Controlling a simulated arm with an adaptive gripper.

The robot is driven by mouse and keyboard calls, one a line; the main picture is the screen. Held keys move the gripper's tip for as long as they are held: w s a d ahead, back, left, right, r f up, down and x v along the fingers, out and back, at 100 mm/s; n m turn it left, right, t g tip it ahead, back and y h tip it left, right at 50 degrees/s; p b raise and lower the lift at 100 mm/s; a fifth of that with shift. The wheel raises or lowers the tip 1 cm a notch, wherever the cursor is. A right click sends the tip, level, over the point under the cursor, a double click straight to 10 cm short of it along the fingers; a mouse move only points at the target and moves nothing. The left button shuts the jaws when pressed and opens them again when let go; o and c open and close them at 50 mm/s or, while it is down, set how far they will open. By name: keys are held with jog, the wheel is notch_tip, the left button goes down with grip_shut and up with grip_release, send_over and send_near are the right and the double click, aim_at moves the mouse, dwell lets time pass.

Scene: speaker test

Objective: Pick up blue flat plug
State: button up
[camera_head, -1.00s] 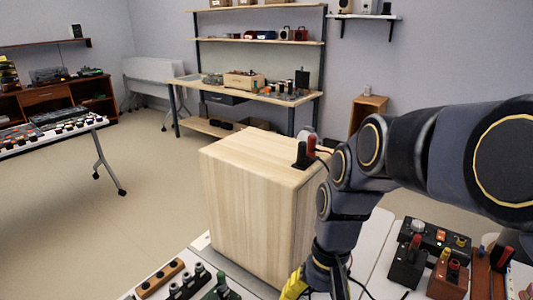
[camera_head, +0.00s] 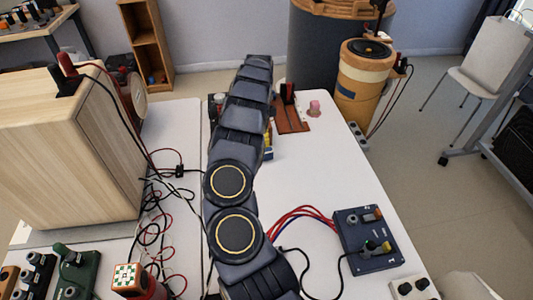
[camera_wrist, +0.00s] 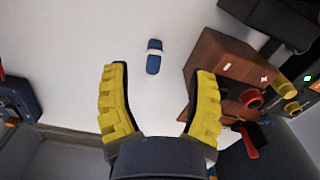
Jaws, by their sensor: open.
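The blue flat plug (camera_wrist: 154,57) lies on the white tabletop in the wrist view, a small blue piece with a pale band across it. My gripper (camera_wrist: 161,73) has its two yellow fingers spread wide and empty. The plug shows ahead of the gap between the fingertips, a little left of its middle, and is not between the fingers. In the head view my arm reaches away over the white table. It hides most of the gripper, and I cannot make out the plug there.
A brown wooden block (camera_wrist: 228,70) with red and dark knobs stands close to the right finger. The white table (camera_head: 310,170) holds a dark switch box (camera_head: 368,240), loose cables and a large wooden cabinet (camera_head: 70,150).

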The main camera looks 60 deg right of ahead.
aim_at(267, 149)
jog(key=shift+m, duration=0.4)
jog(key=f, duration=0.1)
jog(key=s+d+f, duration=0.1)
jog(key=f, duration=0.1)
jog(key=shift+s+d+f, duration=0.15)
jog(key=shift+s+d, duration=0.2)
jog(key=shift+d, duration=0.05)
notch_tip(267, 149, down, 6)
jog(key=shift+a+r, duration=0.15)
jog(key=shift+r, duration=0.1)
grip_shut()
